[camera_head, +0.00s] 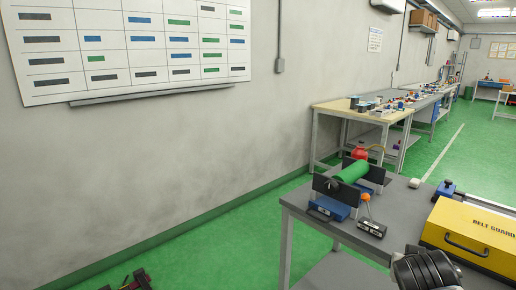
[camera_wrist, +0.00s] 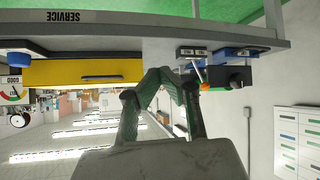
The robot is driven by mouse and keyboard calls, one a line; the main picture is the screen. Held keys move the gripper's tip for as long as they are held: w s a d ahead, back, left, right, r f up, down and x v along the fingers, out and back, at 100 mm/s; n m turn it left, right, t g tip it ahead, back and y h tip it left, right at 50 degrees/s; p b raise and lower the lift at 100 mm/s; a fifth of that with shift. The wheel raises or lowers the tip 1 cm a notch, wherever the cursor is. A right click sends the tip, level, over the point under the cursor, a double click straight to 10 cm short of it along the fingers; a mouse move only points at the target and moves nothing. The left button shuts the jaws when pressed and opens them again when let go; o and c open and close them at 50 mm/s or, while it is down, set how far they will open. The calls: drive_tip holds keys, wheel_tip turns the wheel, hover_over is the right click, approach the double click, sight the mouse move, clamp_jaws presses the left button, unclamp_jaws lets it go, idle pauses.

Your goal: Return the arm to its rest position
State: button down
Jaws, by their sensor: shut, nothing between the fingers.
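My gripper (camera_wrist: 168,75) shows in the wrist view, which is upside down. Its two fingers are drawn together, with nothing held between them. It appears over or near the grey workbench (camera_wrist: 120,27), close to the yellow case in the picture; the exact gap cannot be told. In the head view, a dark ribbed piece of my arm (camera_head: 426,270) shows at the bottom right, in front of the yellow case. The gripper fingers are not visible in the head view.
Further benches (camera_head: 345,108) line the wall.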

drive_tip(key=s+a+r+n+y+p, duration=0.2)
drive_tip(key=s+a+r+y, duration=0.1)
drive_tip(key=a, duration=0.5)
drive_tip(key=s+a+r+n+g+y+p, duration=0.1)
drive_tip(key=s+a+r+n+y+p, duration=0.1)
drive_tip(key=s+a, duration=0.4)
wheel_tip(320, 180, up, 2)
drive_tip(key=shift+a+r+n+g+y, duration=0.15)
drive_tip(key=shift+a+n+g+y, duration=0.2)
drive_tip(key=shift+a+n, duration=0.5)
drive_tip(key=shift+a, duration=0.1)
